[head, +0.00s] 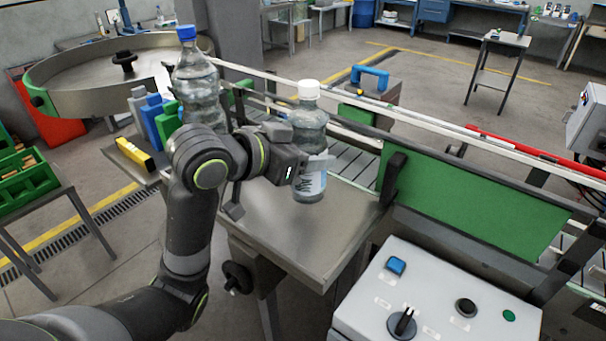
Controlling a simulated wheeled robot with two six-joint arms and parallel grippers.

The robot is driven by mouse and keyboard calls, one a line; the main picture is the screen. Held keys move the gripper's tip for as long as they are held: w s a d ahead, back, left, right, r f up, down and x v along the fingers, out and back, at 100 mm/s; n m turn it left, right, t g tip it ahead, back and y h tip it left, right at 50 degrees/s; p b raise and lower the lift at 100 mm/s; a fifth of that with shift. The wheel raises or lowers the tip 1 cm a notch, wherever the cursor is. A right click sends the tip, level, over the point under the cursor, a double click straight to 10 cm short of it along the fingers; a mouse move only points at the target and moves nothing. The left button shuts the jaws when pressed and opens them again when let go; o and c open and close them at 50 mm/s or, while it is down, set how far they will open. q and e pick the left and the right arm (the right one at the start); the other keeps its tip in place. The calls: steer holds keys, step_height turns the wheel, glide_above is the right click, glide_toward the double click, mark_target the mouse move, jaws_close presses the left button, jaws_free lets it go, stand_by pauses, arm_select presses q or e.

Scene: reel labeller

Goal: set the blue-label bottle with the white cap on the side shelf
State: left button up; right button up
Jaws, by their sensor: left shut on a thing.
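The bottle with the white cap (308,123) is clear and upright, with a pale blue-white label low on its body, partly covered by the gripper. My left gripper (310,164) comes in from the left and is shut on this bottle at label height. The bottle's base shows over a bare steel shelf (290,231) beside the conveyor; I cannot tell whether it touches the steel. My right gripper is not in view.
A blue-capped bottle (197,85) stands behind my left arm, near blue, green and grey blocks (152,115) and a yellow item (135,154). A green conveyor guard (470,205) and a control box (432,300) lie to the right. The steel shelf's front is clear.

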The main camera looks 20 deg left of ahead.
mark_target(307, 175)
arm_select(q)
steer(key=shift+w+d+f, duration=0.1)
steer(key=shift+f, duration=0.55)
step_height(307, 175, down, 2)
steer(key=shift+f, duration=0.75)
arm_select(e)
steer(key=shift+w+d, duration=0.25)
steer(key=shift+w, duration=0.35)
arm_select(q)
steer(key=shift+f, duration=0.1)
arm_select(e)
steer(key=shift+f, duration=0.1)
arm_select(q)
steer(key=o, duration=1.4)
steer(key=shift+c, duration=0.2)
